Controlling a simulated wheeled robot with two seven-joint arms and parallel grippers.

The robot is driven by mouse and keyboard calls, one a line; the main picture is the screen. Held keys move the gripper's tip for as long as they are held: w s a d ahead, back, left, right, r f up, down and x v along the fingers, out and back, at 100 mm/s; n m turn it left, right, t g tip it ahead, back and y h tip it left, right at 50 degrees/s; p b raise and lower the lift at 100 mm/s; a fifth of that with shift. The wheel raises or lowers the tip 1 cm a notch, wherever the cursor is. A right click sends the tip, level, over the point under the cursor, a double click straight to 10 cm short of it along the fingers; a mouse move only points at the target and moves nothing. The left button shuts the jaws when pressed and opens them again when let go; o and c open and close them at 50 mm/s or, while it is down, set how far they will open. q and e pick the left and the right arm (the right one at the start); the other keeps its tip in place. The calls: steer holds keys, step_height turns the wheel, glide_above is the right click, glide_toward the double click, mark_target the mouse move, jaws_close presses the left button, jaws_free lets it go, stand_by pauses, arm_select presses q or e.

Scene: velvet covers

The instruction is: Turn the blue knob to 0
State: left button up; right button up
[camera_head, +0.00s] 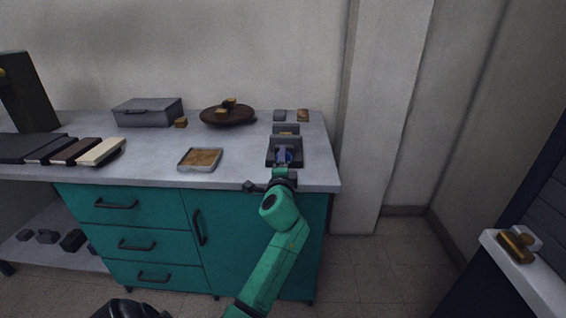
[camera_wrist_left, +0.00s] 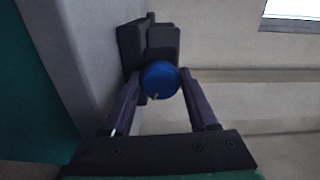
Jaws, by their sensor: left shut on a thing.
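The blue knob (camera_wrist_left: 160,79) sits on the front of a dark block-like unit (camera_wrist_left: 160,40) in the left wrist view. A small pale mark shows near the knob's lower edge; no digits can be read. My left gripper (camera_wrist_left: 161,84) has one purple finger on each side of the knob and is shut on it. In the head view, my green left arm reaches up to the dark unit (camera_head: 271,155) at the counter's right end. There the left gripper (camera_head: 285,157) covers most of the knob.
The grey counter (camera_head: 150,165) also holds a square tray (camera_head: 200,166), a round brown dish (camera_head: 227,120), a grey case (camera_head: 147,113) and several flat slabs (camera_head: 101,151). A wall pillar (camera_head: 385,120) stands right of the counter.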

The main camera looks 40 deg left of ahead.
arm_select(q)
steer(key=shift+f, duration=0.1)
steer(key=o, duration=1.4)
steer(key=shift+c, duration=0.2)
steer(key=v, duration=1.4)
steer(key=shift+s+d+b, duration=0.2)
steer(key=shift+d+b, duration=0.05)
steer(key=shift+b, duration=0.05)
arm_select(e)
steer(key=shift+w+a, duration=0.1)
steer(key=shift+w, duration=0.6)
